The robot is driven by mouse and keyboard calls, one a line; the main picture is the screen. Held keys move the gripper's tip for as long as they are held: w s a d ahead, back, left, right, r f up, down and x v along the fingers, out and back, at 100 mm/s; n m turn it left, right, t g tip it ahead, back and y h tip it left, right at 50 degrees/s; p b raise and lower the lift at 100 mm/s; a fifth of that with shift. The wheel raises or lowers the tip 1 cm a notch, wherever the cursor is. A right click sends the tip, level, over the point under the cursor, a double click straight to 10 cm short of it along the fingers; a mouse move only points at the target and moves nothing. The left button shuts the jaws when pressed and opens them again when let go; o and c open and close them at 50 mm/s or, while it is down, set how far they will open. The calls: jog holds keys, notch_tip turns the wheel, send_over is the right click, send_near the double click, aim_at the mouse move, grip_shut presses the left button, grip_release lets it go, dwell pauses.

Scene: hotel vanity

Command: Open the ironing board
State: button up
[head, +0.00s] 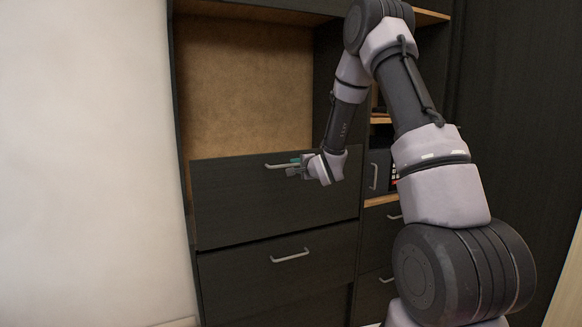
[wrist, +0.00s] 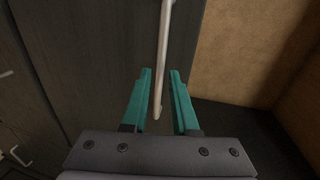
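No ironing board shows as such. A dark drawer-like front panel (head: 230,205) with a pale bar handle (head: 274,166) stands in the cabinet below an open alcove. My gripper (head: 296,162) is at the right part of this handle. In the wrist view the handle (wrist: 165,45) runs lengthwise between the two teal fingers of my gripper (wrist: 160,82). The fingers are apart, with a visible gap on each side of the bar. My wrist hides the handle's right end in the head view.
The alcove (head: 245,85) has a brown back wall and is empty where visible. A lower drawer (head: 235,285) has its own handle (head: 290,256). Smaller drawers (head: 380,235) and shelves stand to the right, partly behind my arm. A pale wall (head: 85,160) is at left.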

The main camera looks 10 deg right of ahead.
aim_at(292, 165)
jog(key=shift+x, duration=2.05)
grip_shut()
